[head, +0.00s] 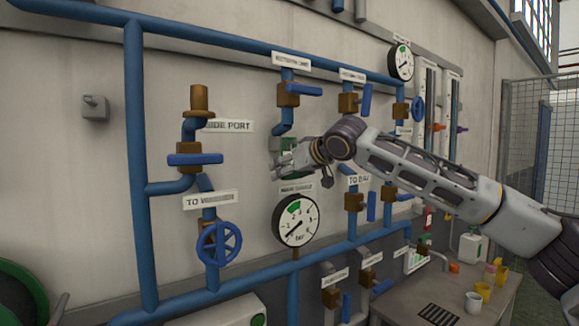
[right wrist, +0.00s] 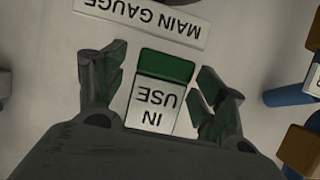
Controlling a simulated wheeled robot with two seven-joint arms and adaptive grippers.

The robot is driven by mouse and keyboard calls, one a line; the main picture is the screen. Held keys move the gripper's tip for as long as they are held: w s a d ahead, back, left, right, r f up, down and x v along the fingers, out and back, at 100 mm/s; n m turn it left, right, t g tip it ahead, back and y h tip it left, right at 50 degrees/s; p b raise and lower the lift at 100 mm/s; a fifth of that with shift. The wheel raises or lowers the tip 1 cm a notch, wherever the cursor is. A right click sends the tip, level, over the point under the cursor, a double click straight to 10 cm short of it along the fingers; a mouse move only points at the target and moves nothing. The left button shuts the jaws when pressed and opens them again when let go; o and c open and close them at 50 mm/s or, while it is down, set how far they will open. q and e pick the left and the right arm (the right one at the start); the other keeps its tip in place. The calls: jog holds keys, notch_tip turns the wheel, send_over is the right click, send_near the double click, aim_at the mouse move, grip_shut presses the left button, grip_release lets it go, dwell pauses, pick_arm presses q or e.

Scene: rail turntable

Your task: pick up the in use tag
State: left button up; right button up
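The in use tag (right wrist: 158,95) is a white card with a green band and "IN USE" lettering, upside down in the right wrist view. It lies between the two fingers of my right gripper (right wrist: 160,88), which are open with a finger on each side. Narrow gaps show beside the tag, so I see no grip on it. In the head view, my right gripper (head: 281,168) is at the wall panel just above the main gauge label, and it largely hides the tag. My left gripper is not in view.
The main gauge label (right wrist: 140,22) lies close to the fingertips. The round pressure gauge (head: 295,220) is just below the gripper. Blue pipes and several valves surround the area, with a blue valve handle (head: 304,90) above. A table (head: 400,304) stands at lower right.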

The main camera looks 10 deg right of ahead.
jog(key=c, duration=0.8)
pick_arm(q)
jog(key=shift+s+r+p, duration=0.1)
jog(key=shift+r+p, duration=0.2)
pick_arm(e)
jog(key=shift+r, duration=0.2)
jog(key=shift+c, duration=0.2)
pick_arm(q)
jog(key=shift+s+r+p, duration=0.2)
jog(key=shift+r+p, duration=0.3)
pick_arm(e)
jog(key=shift+r, duration=0.4)
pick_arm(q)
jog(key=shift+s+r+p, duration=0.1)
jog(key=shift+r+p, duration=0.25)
pick_arm(e)
jog(key=shift+r, duration=0.2)
